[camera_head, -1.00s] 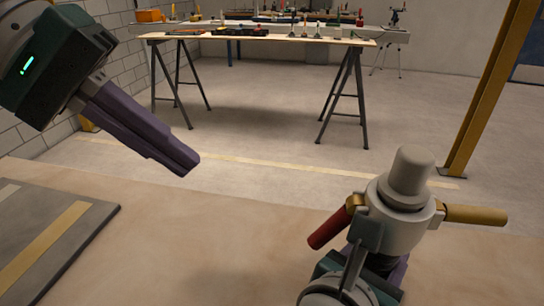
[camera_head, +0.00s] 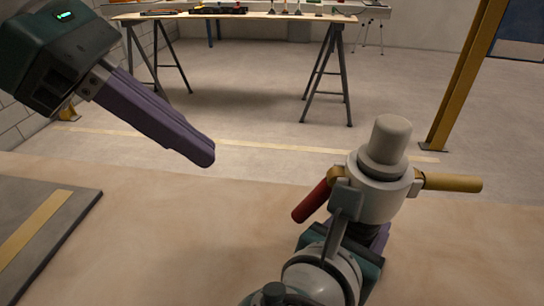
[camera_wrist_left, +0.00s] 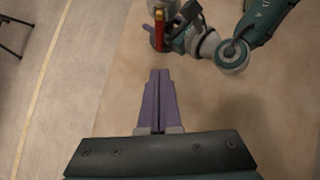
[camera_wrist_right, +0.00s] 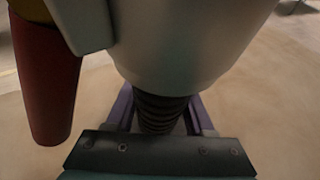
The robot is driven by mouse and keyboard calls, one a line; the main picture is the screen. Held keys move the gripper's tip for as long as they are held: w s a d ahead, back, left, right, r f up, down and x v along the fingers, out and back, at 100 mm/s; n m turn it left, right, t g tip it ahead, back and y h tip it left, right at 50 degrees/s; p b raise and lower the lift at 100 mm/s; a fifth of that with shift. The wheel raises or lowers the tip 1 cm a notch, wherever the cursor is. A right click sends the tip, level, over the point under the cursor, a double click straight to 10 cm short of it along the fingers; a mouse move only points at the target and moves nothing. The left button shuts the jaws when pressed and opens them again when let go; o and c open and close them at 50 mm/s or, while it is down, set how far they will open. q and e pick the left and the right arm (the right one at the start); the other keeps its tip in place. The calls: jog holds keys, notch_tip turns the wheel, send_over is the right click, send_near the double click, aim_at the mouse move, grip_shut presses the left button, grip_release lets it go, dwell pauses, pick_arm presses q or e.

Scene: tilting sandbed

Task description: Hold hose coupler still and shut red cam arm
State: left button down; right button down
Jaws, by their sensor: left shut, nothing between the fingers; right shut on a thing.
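The hose coupler (camera_head: 378,188) is a pale grey cylinder with a narrower plug on top, upright at the right of the head view. Its red cam arm (camera_head: 311,201) sticks out and down on its left side; a yellow cam arm (camera_head: 452,182) sticks out level on the right. The red arm also shows in the left wrist view (camera_wrist_left: 159,28) and in the right wrist view (camera_wrist_right: 46,90). My right gripper (camera_wrist_right: 160,112) is shut around the dark ribbed hose (camera_wrist_right: 162,110) just below the coupler body. My left gripper (camera_head: 205,155) is shut and empty, left of the red arm and apart from it.
A dark mat or platform (camera_head: 80,215) with a yellow stripe lies at the left on the sandy surface. A trestle table (camera_head: 230,16) with tools stands behind. A yellow post (camera_head: 462,80) rises at the back right. Between my left gripper and the coupler is free space.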

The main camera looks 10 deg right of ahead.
aim_at(301, 206)
pick_arm(q)
jog(key=x, duration=1)
jog(key=shift+d+r, duration=0.3)
jog(key=shift+r, duration=0.05)
jog(key=shift+d+f, duration=0.35)
jog(key=shift+d, duration=0.25)
